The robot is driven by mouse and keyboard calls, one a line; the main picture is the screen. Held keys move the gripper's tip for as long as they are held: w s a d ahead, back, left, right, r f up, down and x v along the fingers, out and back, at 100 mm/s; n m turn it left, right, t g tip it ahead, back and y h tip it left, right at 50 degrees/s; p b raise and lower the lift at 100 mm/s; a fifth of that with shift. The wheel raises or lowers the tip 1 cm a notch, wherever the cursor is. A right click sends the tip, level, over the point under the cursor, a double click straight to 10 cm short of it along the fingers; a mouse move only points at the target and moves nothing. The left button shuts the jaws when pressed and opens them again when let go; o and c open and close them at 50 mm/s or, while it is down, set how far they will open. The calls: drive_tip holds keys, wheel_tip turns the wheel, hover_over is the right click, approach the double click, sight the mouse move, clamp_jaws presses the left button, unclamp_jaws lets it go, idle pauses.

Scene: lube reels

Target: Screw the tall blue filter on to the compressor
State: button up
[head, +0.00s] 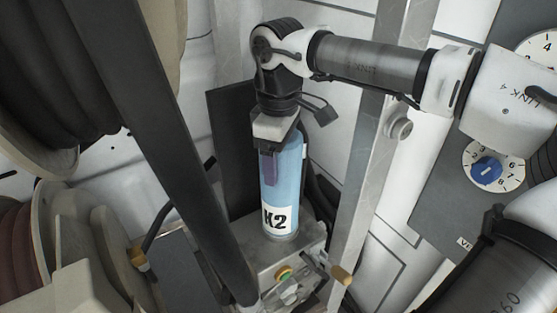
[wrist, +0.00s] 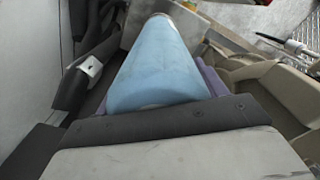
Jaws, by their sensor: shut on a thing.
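The tall blue filter (head: 287,185) stands upright in the head view, with a white label reading "K2" near its lower end. Its lower end meets the top of the grey metal compressor block (head: 306,244); I cannot tell whether it is threaded on. My gripper (head: 269,165) comes down from above and is shut on the filter's upper part, with a purple finger pad along its side. In the wrist view the filter (wrist: 157,68) runs away from my gripper (wrist: 152,97), between purple pads. The far end of the filter and its threads are hidden.
A dark diagonal bar (head: 180,130) passes close in front on the left. A metal post (head: 362,170) stands to the right. Hose reels (head: 75,80) fill the left side. A panel with a blue knob (head: 487,170) is at the right. Brass fittings (head: 341,274) stick out from the block.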

drive_tip(key=o, duration=1.4)
drive_tip(key=shift+c, duration=0.2)
drive_tip(key=shift+o, duration=0.4)
drive_tip(key=shift+r, duration=0.1)
